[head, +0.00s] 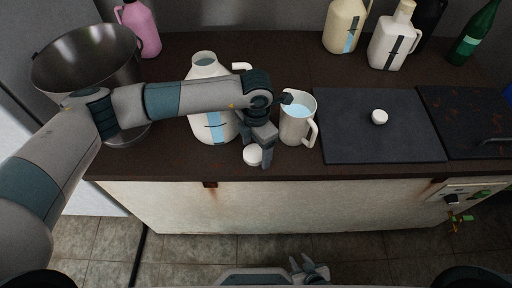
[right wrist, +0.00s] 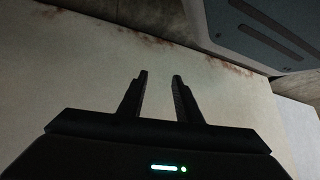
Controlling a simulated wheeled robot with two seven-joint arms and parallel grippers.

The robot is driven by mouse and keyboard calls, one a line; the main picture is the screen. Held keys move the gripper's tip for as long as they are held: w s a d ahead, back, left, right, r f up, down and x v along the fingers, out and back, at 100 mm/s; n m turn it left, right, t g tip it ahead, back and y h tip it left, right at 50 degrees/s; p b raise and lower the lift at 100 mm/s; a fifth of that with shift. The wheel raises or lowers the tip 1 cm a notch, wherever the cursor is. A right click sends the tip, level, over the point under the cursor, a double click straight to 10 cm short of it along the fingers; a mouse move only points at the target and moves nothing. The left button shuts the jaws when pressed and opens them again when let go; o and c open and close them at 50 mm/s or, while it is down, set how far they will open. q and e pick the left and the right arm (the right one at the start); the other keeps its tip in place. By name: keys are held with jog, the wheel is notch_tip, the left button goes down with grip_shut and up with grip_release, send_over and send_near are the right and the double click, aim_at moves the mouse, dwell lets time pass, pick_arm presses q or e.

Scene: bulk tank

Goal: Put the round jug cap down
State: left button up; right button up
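A round white jug cap (head: 252,156) is between the fingertips of my left gripper (head: 256,150), at the front edge of the dark counter. The fingers appear shut on it; any gap below the cap is hard to see. The white jug (head: 213,126) with a blue level strip stands uncapped just left of the gripper, partly hidden by my left arm. A second white cap (head: 379,117) lies on the dark board. My right gripper (head: 309,270) is low in front of the cabinet; the right wrist view shows its fingers (right wrist: 160,85) apart and empty.
A pitcher (head: 297,122) of bluish liquid stands close right of my left gripper. The dark board (head: 345,140) has free room. A metal bowl (head: 88,65) is at left; a pink jug (head: 140,28), cream jugs (head: 343,26) and a green bottle (head: 474,35) stand behind.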

aim_at(256, 151)
pick_arm(q)
jog(key=shift+r, duration=0.15)
pick_arm(e)
jog(key=shift+s, duration=0.3)
pick_arm(q)
jog(key=shift+r, duration=0.6)
notch_tip(256, 151, up, 4)
jog(key=shift+b, duration=0.7)
notch_tip(256, 151, up, 7)
jog(key=b, duration=0.1)
pick_arm(e)
jog(key=shift+w+d+f+g+h, duration=0.3)
jog(key=shift+d+f+g, duration=0.3)
jog(key=shift+f, duration=0.15)
pick_arm(q)
jog(key=shift+s+f, duration=0.1)
jog(key=shift+f, duration=0.05)
pick_arm(e)
jog(key=shift+s, duration=0.1)
